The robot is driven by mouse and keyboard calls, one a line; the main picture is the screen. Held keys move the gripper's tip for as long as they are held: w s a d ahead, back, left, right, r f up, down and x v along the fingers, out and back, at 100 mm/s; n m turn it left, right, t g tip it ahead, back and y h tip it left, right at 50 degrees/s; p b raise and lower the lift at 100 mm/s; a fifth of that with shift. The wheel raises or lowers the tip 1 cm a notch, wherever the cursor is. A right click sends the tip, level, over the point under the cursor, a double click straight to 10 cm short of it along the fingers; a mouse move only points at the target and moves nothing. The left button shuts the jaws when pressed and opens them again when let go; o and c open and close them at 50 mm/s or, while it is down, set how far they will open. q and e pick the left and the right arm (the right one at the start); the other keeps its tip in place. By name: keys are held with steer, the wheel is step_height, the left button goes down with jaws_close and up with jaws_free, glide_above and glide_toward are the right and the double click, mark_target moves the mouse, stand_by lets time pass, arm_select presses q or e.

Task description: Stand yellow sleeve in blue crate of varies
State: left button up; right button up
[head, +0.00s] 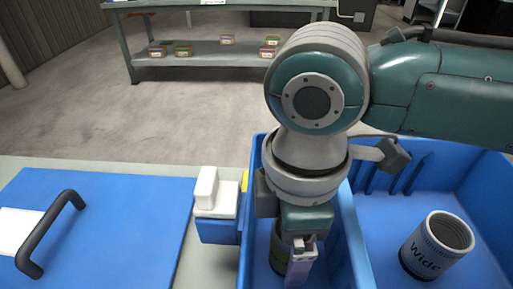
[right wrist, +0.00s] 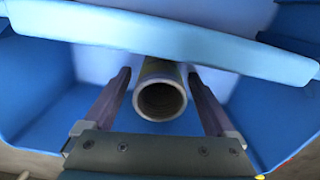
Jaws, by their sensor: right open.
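My right gripper (head: 298,262) points down inside the narrow left bay of the blue crate (head: 354,235). In the right wrist view its two fingers (right wrist: 159,74) are open, one on each side of a hollow sleeve (right wrist: 160,98). Gaps show between the fingers and the sleeve. The sleeve's outside looks olive-yellow, and its open end faces the camera. In the head view this sleeve (head: 278,252) is mostly hidden behind the gripper. A grey sleeve marked "Wide" (head: 432,250) stands upright in the right bay. My left gripper is out of view.
A blue wall rim (right wrist: 175,36) crosses the right wrist view beyond the fingers. A white and blue block (head: 217,205) and a small yellow part stand left of the crate. A blue panel with a black handle (head: 50,230) lies at the left. A shelf bench stands behind.

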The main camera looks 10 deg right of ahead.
step_height(320, 180, up, 11)
steer(key=p, duration=0.2)
steer(key=shift+p, duration=0.4)
steer(key=shift+r, duration=0.65)
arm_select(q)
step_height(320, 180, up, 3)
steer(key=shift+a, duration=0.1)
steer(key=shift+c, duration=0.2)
